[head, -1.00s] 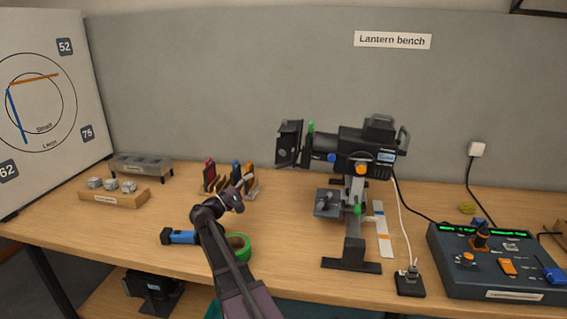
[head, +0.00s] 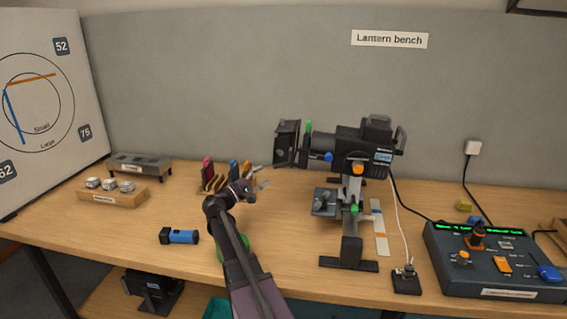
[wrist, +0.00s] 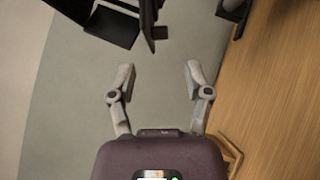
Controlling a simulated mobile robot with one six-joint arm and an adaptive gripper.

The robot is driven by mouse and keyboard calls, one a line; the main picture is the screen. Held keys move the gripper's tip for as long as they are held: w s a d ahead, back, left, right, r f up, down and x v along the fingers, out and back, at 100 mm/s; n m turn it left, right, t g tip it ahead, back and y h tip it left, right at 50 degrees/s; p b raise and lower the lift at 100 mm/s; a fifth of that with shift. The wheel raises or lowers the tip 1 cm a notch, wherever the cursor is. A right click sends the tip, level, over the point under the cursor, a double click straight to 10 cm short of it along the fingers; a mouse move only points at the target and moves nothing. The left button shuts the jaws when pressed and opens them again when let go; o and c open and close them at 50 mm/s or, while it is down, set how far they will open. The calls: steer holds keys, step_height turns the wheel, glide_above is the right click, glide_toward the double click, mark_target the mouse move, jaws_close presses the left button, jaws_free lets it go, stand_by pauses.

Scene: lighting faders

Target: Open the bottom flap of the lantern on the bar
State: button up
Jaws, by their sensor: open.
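The black lantern (head: 345,146) is mounted on a stand on the bench, its front pointing left. Dark flaps (head: 287,143) show at its front end, with a green knob behind them. My gripper (head: 264,178) is open and empty, left of and below the flaps, apart from them. In the wrist view, my gripper's two fingers (wrist: 160,78) are spread with nothing between them. Black flap plates (wrist: 104,24) show ahead of the fingers at the top, cut off by the picture edge. I cannot tell in the wrist view which plate is the bottom flap.
A rack of coloured holders (head: 217,177) stands close behind my gripper. A blue torch (head: 179,236) and a green tape roll (head: 240,246) lie nearby. The lantern's stand foot (head: 348,263) and the fader desk (head: 495,265) are to the right. A white cable hangs behind the lantern.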

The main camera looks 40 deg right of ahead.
steer(key=p+x, duration=0.2)
steer(key=x, duration=0.7)
